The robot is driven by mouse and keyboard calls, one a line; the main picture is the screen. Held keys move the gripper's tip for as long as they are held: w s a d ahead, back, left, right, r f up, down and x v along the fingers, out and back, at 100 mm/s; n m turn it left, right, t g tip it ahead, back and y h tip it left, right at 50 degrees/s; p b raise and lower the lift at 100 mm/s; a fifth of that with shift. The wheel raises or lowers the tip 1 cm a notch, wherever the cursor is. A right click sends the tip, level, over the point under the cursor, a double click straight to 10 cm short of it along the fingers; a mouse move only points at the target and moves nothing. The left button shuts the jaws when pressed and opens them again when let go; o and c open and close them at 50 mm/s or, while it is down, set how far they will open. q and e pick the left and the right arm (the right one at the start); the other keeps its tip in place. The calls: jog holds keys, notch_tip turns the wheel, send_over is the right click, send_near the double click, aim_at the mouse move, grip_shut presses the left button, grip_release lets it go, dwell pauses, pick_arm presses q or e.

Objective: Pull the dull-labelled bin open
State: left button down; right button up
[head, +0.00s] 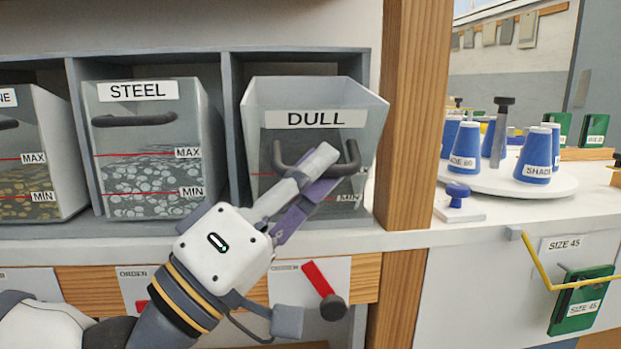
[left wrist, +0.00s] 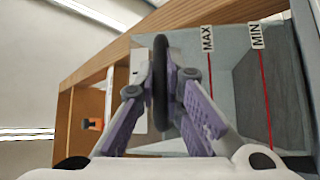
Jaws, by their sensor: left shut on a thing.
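The bin labelled DULL (head: 314,93) is a clear-fronted bin in the right compartment of the grey shelf. It is tilted forward, its top rim standing out from the compartment. Its dark handle (head: 352,160) crosses the front under the label. My left gripper (head: 322,170) is at the handle, its fingers shut on it. In the left wrist view the dark handle (left wrist: 160,80) runs between the two purple fingers, with the bin's MAX and MIN lines beside it. The gripper hides part of the bin's lower front. My right gripper is not in view.
The STEEL bin (head: 150,150) stands to the left, with another bin beyond it. A wooden post (head: 409,120) rises close on the right. Past it, a round white tray (head: 500,180) holds blue cones. A red-handled tool (head: 322,283) hangs below the shelf.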

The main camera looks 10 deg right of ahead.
pick_arm(q)
jog(key=shift+s+f+m+h+b, duration=0.2)
jog(key=shift+f+m+h+b, duration=0.1)
jog(key=shift+m, duration=0.1)
jog(key=c, duration=2)
grip_release()
jog(key=shift+o, duration=0.2)
jog(key=v, duration=1.2)
jog(key=shift+a, duration=0.1)
